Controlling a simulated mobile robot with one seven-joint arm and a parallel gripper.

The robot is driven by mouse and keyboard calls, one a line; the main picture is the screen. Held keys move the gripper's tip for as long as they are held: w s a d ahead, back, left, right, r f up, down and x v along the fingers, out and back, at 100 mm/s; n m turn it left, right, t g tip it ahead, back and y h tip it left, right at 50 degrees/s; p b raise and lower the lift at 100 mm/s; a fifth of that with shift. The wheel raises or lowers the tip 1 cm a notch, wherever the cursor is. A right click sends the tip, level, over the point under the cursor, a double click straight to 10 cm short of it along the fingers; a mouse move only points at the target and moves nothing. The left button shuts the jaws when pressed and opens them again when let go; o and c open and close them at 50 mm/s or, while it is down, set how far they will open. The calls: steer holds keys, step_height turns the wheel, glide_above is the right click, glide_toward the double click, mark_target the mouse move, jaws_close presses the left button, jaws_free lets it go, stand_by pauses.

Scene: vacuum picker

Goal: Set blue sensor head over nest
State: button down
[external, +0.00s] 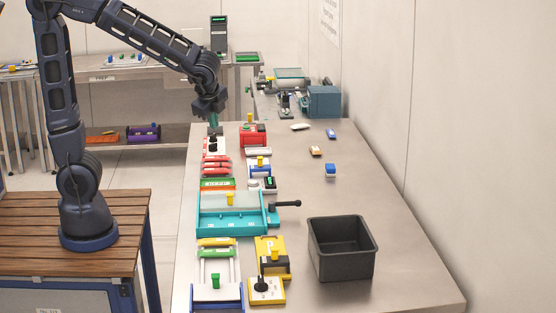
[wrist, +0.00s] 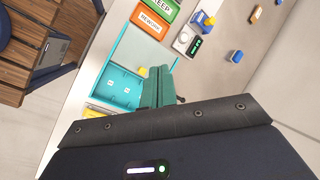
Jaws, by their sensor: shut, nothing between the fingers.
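My gripper (external: 213,128) is at the far left end of the bench, above small white and red items. Its green fingers (wrist: 158,88) are shut and empty in the wrist view. A small blue block with a white part (external: 330,170) lies loose on the right side of the bench; it also shows in the wrist view (wrist: 236,56). A second blue and white block (external: 331,134) lies farther back. I cannot tell which is the sensor head. A blue fixture with a yellow knob (external: 260,169) stands in the middle row; whether it is the nest is unclear.
A teal tray (external: 232,236) with a black-handled lever stands mid-bench. Red, green and yellow fixtures line the left side. A dark open bin (external: 342,265) stands front right. An orange and white block (external: 315,151) lies between the blue ones. The bench's right side is largely clear.

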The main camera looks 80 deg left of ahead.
steer(key=w+a+f+m+y, duration=0.2)
steer(key=w+a+f+m, duration=0.2)
steer(key=w+f, duration=0.3)
steer(key=w+a+f+m+g+y, duration=0.1)
steer(key=w+a+f+m, duration=0.4)
steer(key=w+f, duration=0.3)
steer(key=shift+w+a+m+y, duration=0.25)
steer(key=shift+a+m+y, duration=0.05)
steer(key=shift+m+y, duration=0.1)
glide_toward(260, 165)
steer(key=f, duration=0.3)
steer(key=shift+w+d+f, duration=0.1)
steer(key=shift+d+f, duration=0.1)
steer(key=shift+f, duration=0.2)
steer(key=a, duration=0.3)
steer(key=shift+a+f, duration=0.15)
steer(key=shift+f, duration=0.05)
steer(key=shift+a, duration=0.6)
